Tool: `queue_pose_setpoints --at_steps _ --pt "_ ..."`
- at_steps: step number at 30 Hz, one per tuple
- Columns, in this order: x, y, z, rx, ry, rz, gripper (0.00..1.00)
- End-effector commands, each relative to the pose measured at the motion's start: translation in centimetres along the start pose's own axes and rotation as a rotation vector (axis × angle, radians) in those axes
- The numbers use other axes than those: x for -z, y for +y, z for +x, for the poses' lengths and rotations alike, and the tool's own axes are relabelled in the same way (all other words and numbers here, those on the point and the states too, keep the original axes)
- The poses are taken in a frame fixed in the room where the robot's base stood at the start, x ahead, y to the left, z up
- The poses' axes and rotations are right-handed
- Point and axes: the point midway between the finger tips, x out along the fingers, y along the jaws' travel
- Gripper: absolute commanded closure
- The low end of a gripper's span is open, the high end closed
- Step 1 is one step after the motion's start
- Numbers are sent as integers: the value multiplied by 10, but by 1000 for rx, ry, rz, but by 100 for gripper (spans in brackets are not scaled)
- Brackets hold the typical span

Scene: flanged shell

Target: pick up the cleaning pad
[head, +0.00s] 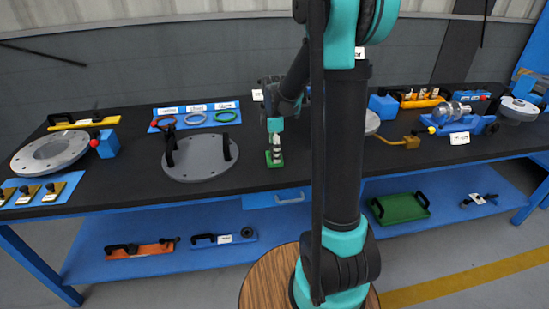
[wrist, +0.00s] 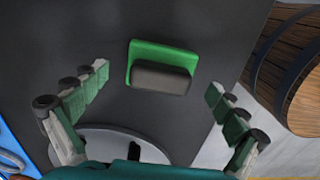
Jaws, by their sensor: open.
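The cleaning pad (wrist: 144,51) is a green plate with a dark block-shaped handle (wrist: 160,78) on it, lying on the black tabletop. In the wrist view it sits at top centre, beyond and between my open fingers. My gripper (wrist: 162,98) is open with nothing between its fingertips. In the head view my gripper (head: 275,148) hangs over the table, pointing down at the green pad (head: 274,164). The gripper hides most of the pad there. The wrist view does not show the fingers touching the pad.
A grey round cover (head: 203,172) with black handles is just left of the pad. A blue strip (head: 197,108) with coloured rings lies behind it. The table's front edge is close to the pad. A green tray (head: 400,207) is on the lower shelf.

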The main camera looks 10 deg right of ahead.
Motion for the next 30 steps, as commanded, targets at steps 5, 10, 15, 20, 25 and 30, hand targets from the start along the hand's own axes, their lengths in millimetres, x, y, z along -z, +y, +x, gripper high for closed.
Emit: queue_pose_setpoints --at_steps 5,10,15,20,25,30 --pt "0 0 15 0 0 0 3" --pt "0 0 16 0 0 0 3" --pt "0 0 16 0 0 0 16" --pt "0 0 15 0 0 0 36" --pt "0 0 15 0 0 0 57" --pt "0 0 15 0 0 0 59"
